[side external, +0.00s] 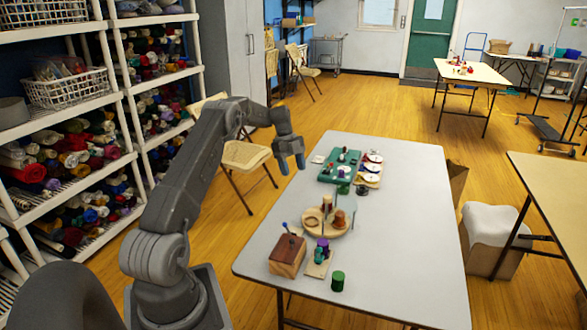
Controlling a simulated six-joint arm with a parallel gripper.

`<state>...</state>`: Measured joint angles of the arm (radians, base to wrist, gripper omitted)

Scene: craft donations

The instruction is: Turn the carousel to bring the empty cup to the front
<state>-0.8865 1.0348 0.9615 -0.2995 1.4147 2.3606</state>
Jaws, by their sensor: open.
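The carousel (308,234) appears to be the round, light wooden disc near the middle of the table. On it stand a tall brown piece (326,204) at the back and an orange-brown piece (340,219) at the right. Which of these is the empty cup I cannot tell at this size.
In front of the carousel are a wooden block (287,256) with a blue-topped stick, a small board (318,265) with purple and green pieces, and a green cylinder (337,281). A green tray (338,168) and white discs lie behind. The table's (410,230) right side is clear.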

